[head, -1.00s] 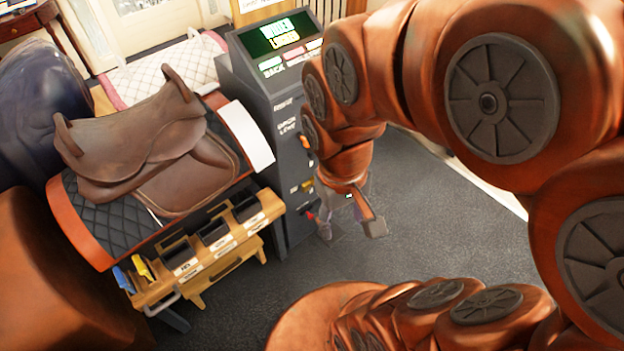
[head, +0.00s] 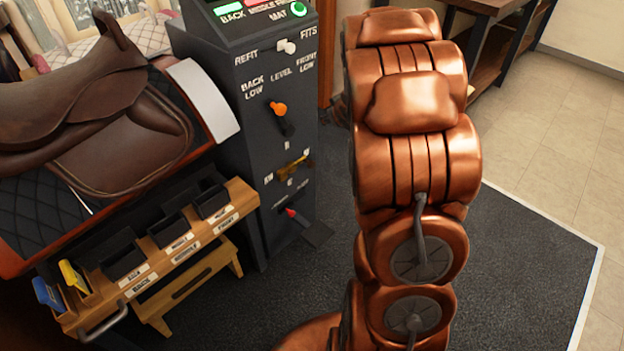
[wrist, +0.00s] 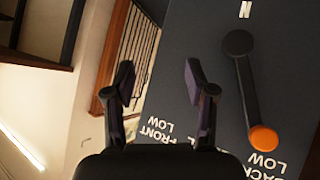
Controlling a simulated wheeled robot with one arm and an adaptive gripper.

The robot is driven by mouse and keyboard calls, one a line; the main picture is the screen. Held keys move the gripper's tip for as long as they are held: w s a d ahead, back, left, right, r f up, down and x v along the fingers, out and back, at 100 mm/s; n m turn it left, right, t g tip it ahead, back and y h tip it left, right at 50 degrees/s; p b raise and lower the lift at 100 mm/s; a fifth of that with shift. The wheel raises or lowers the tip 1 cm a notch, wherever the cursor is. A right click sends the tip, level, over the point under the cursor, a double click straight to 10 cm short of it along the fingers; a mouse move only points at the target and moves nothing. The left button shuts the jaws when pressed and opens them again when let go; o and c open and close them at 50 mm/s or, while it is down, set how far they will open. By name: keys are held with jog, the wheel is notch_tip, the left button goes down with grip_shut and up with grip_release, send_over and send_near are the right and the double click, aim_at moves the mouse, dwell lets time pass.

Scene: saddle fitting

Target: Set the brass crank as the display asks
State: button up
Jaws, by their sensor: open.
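The brass crank (head: 294,166) is small and yellowish on the dark console's front face in the head view, below the orange-knobbed lever. Small white letters surround it; its exact setting is too small to read. The display (head: 262,6) is cut off at the top; green and red lit fields with "BACK" and "MAT" show. In the wrist view my gripper (wrist: 159,82) is open and empty, its fingers apart over or near the console panel's edge. The brass crank is not recognisable there. In the head view my arm stands right of the console and my gripper is hidden.
The orange-knobbed lever (head: 281,116) is also right of my fingers in the wrist view (wrist: 252,95), its knob by "BACK LOW". A white switch (head: 287,46) and red-tipped lever (head: 291,212) share the console. A saddle (head: 95,100) and wooden rack (head: 160,258) stand left.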

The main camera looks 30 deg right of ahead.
jog(key=w+d+f+n+t+y+b, duration=0.15)
jog(key=f+b, duration=0.25)
jog(key=f, duration=0.4)
jog(key=w+f+t+y+b, duration=0.2)
jog(key=f+b, duration=0.2)
jog(key=f, duration=0.3)
jog(key=t+y+b, duration=0.4)
jog(key=y+b, duration=0.1)
jog(key=b, duration=0.4)
send_near(313, 165)
jog(key=w, duration=0.3)
jog(key=shift+a+b+x, duration=0.1)
jog(key=shift+b+x, duration=0.4)
jog(key=shift+x, duration=1.45)
jog(key=shift+a+b+x, duration=0.15)
jog(key=shift+b+x, duration=0.3)
jog(key=shift+x, duration=1.5)
jog(key=shift+s+f, duration=0.15)
grip_shut()
